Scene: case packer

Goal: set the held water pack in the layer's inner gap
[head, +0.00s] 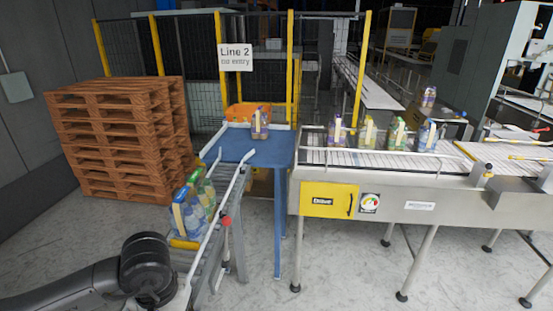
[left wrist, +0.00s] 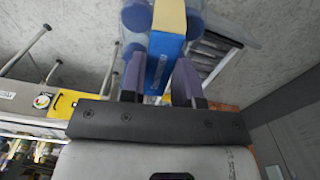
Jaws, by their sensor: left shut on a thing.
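In the left wrist view, my left gripper (left wrist: 160,78) is shut on a water pack (left wrist: 167,60) with a blue side, cream top strip and blue-capped bottles beside it. In the head view, blue-labelled bottles (head: 190,216) with a cream strip stand at the near end of the roller lane, with a green pack (head: 207,190) just behind. I cannot tell for sure whether the blue one is the held pack. My left arm comes in at the lower left; its fingers cannot be made out there. The layer's inner gap cannot be made out. My right gripper is not in view.
A purple-labelled pack (head: 260,125) stands on the blue table (head: 247,151). Several packs stand on the white conveyor (head: 330,157) at right. A guard rail (head: 228,196) runs along the roller lane. Stacked pallets (head: 120,135) stand at left. Open floor lies right of the lane.

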